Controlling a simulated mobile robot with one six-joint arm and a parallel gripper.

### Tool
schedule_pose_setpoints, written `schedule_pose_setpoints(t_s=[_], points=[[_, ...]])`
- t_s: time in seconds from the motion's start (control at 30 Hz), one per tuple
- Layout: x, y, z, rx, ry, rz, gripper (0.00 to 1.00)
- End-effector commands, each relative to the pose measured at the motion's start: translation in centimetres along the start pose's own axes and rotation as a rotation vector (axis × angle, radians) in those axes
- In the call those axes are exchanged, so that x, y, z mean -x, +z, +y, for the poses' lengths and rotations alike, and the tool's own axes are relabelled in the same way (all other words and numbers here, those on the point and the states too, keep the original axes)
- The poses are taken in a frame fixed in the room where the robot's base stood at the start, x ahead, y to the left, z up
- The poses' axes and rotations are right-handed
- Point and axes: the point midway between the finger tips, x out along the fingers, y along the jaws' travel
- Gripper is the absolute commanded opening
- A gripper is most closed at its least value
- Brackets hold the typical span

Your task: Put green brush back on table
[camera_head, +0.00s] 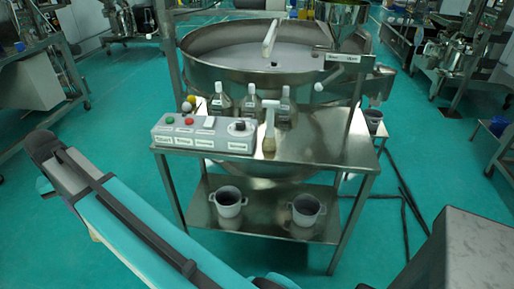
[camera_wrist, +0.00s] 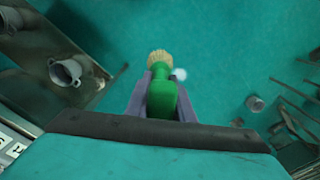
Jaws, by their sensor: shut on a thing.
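In the wrist view my gripper (camera_wrist: 160,88) is shut on the green brush (camera_wrist: 161,100). The green body lies between the two grey fingers, and its pale bristles (camera_wrist: 159,58) stick out beyond the fingertips. Teal floor shows behind the brush, which is held clear of the surfaces in view. The steel table (camera_head: 325,143) stands in the middle of the head view, with bare top on its right side. My gripper and the green brush do not show in the head view.
On the table stand a control box (camera_head: 203,134), several bottles (camera_head: 250,103) and a pale brush (camera_head: 269,132). A large round sieve (camera_head: 225,65) rises behind. Two pots, one at left (camera_head: 228,201) and one at right (camera_head: 305,210), sit on the lower shelf (camera_head: 265,215).

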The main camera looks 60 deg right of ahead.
Motion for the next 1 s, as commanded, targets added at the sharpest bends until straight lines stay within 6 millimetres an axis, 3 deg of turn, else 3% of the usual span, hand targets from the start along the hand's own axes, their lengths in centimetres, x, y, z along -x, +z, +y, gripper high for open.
schedule_pose_setpoints(t_s=[0.5,1.0], points=[[3.0,-3.7,14.8,-0.146,0.001,0.0,0.0],[5.7,-3.8,29.6,-0.289,0.001,0.001,0.0]])
